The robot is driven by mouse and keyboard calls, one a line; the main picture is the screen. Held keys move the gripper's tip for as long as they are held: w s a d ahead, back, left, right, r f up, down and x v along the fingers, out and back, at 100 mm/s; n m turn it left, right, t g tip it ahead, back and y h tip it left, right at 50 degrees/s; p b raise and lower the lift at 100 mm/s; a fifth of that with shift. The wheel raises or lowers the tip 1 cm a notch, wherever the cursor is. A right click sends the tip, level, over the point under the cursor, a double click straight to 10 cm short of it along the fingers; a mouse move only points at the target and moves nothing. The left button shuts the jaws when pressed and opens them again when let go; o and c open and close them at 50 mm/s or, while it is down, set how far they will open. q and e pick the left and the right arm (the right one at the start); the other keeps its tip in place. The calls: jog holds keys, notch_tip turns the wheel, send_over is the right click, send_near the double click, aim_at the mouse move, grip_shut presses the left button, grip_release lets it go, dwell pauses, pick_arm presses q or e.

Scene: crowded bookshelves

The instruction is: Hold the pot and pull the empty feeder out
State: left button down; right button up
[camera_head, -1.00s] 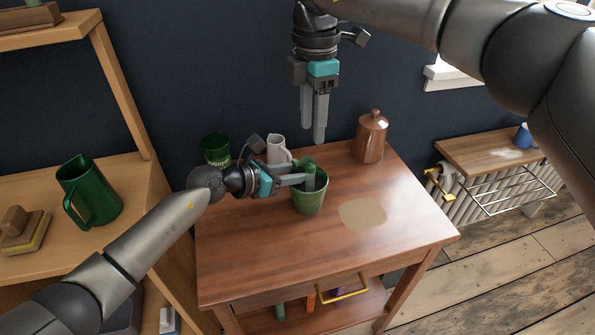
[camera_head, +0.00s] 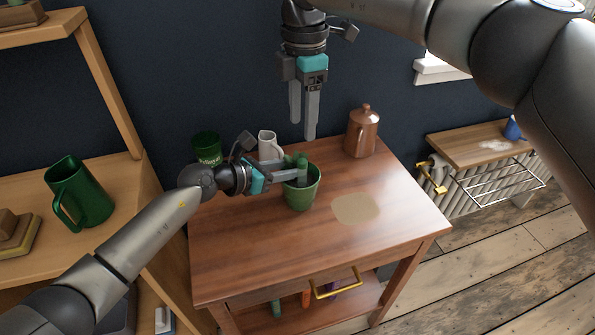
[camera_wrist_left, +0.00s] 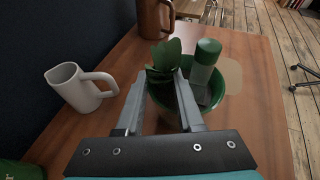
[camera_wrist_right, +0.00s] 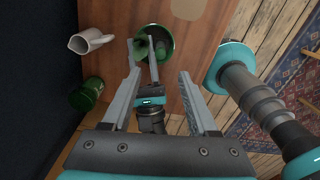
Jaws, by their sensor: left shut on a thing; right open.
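The green pot (camera_head: 301,199) stands upright on the wooden table. A feeder with a green cap and clear body (camera_wrist_left: 205,66) stands in it beside a green leafy plant (camera_wrist_left: 165,57). My left gripper (camera_head: 303,176) reaches in from the left, shut on the pot's rim; in the left wrist view its fingers (camera_wrist_left: 167,78) straddle the near rim, beside the leaves. My right gripper (camera_head: 303,130) is open and empty, pointing down above the pot and apart from it. The right wrist view shows the pot (camera_wrist_right: 169,42) beyond the open fingers.
A white pitcher (camera_head: 267,146) and a dark green container (camera_head: 207,146) stand behind the left gripper. A copper canister (camera_head: 362,135) stands at the back right of the table (camera_head: 290,250). A green watering jug (camera_head: 80,192) is on the left shelf. The table's front right is clear.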

jog(key=shift+w+a+f+m+y, duration=0.3)
jog(key=shift+m+y, duration=0.2)
jog(key=shift+y, duration=0.3)
jog(key=w+d+m+t+y, duration=0.3)
jog(key=w+d+m+y, duration=0.1)
jog(key=w+m+y, duration=0.4)
jog(key=m+t, duration=0.7)
jog(key=t, duration=0.5)
send_near(305, 164)
jog(key=shift+x, duration=5.5)
jog(key=shift+f, duration=0.1)
jog(key=shift+c, duration=0.2)
grip_shut()
